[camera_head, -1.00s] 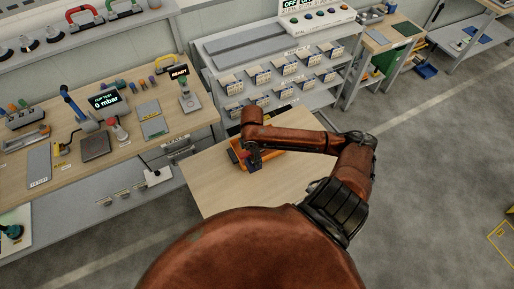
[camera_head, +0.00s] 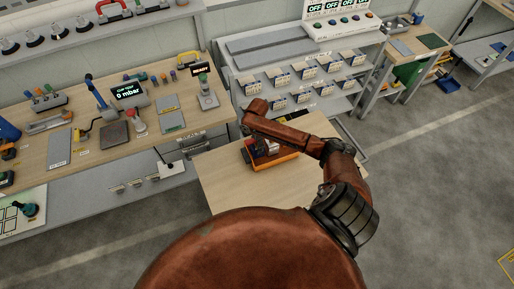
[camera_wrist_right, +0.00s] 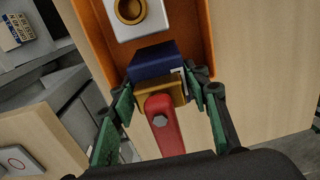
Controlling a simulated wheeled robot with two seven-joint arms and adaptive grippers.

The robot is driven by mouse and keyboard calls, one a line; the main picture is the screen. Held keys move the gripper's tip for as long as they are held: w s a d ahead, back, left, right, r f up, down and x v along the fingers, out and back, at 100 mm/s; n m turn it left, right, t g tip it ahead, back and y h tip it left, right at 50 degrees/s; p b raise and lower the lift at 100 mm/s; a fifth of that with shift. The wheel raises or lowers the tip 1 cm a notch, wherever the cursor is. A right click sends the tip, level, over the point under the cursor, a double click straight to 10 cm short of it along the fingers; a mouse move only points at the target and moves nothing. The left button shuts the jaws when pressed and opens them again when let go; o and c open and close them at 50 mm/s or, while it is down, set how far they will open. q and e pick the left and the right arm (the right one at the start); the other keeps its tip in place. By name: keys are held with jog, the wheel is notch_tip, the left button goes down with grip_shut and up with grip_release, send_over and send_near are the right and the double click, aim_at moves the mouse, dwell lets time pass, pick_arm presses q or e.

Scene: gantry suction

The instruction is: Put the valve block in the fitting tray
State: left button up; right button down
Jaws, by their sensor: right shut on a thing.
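The orange fitting tray (camera_head: 286,164) sits on the small wooden table; its wall also shows in the right wrist view (camera_wrist_right: 92,22). My right gripper (camera_wrist_right: 160,92) has its green-padded fingers on both sides of the valve block, a dark blue block (camera_wrist_right: 153,63) with a brass part and a red lever pointing back toward the wrist. The block is over the tray; I cannot tell whether it touches the tray floor. In the head view the right gripper (camera_head: 260,147) is small and partly hidden at the tray. My left gripper is not in view.
A pale block with a brass ring (camera_wrist_right: 138,15) lies in the tray just beyond the valve block. The small table's top (camera_head: 228,185) is bare around the tray. A long workbench (camera_head: 80,160) with tools stands left, a shelf of small bins (camera_head: 305,75) behind.

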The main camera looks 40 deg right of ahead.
jog(key=shift+w+d+f, duration=0.1)
jog(key=shift+w+f, duration=0.1)
jog(key=shift+w, duration=0.1)
jog(key=shift+f, duration=1.45)
jog(key=c, duration=1.1)
grip_release()
jog(key=shift+s+f, duration=0.15)
jog(key=shift+f, duration=0.05)
notch_tip(320, 180, up, 12)
jog(key=shift+r+b, duration=0.15)
jog(key=shift+b, duration=0.15)
